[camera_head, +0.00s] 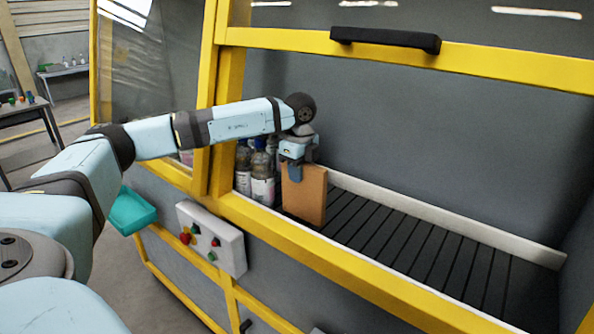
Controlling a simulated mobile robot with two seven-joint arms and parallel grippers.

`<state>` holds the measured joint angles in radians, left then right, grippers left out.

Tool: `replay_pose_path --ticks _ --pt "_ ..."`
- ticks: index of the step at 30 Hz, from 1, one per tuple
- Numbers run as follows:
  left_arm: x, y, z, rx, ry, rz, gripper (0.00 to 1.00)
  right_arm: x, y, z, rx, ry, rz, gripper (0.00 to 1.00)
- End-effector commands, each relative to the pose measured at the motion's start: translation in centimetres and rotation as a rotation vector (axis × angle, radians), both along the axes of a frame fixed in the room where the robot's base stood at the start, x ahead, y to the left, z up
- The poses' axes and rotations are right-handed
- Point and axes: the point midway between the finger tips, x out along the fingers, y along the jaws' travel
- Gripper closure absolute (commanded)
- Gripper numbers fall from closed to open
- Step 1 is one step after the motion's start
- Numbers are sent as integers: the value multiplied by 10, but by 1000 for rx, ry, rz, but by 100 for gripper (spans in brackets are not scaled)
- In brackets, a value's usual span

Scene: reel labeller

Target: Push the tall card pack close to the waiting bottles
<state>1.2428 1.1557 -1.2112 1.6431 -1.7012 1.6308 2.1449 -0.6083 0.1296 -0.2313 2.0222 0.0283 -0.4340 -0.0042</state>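The tall card pack (312,196), a plain brown upright box, stands on the dark slatted conveyor inside the yellow-framed machine. The waiting bottles (262,187), several with white labels and dark upper parts, stand just left of it, partly hidden by the frame post and my arm. Any gap between pack and bottles is hard to judge. My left gripper (294,172) reaches in through the opening and points down at the pack's upper left part, covering some of it. Its fingers overlap from this side, so their opening and any contact are unclear. My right gripper is out of view.
The conveyor (400,240) right of the pack is clear, with a pale rail (450,219) behind it. A yellow frame bar (330,262) edges the opening in front. A raised door with a black handle (385,40) is above. A button box (211,238) and teal tray (133,211) are outside.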

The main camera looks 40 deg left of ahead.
Motion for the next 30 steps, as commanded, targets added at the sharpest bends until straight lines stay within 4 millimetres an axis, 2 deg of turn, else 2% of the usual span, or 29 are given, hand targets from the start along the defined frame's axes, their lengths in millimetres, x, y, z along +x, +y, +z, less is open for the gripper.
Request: replay_pose_path --ticks 1,4,14,17,25,30 --pt "-2 -7 -13 -9 16 -14 70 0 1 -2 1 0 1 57" --pt "-2 -7 -13 -9 16 -14 47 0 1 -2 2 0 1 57" --pt "-2 -7 -9 -9 15 -15 47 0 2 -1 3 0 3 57" --pt "-2 -7 2 -7 12 -14 47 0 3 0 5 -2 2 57" --pt "-7 -4 55 -2 -2 -6 47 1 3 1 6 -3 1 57" --pt "-9 -3 75 1 -7 -3 47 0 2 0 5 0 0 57"
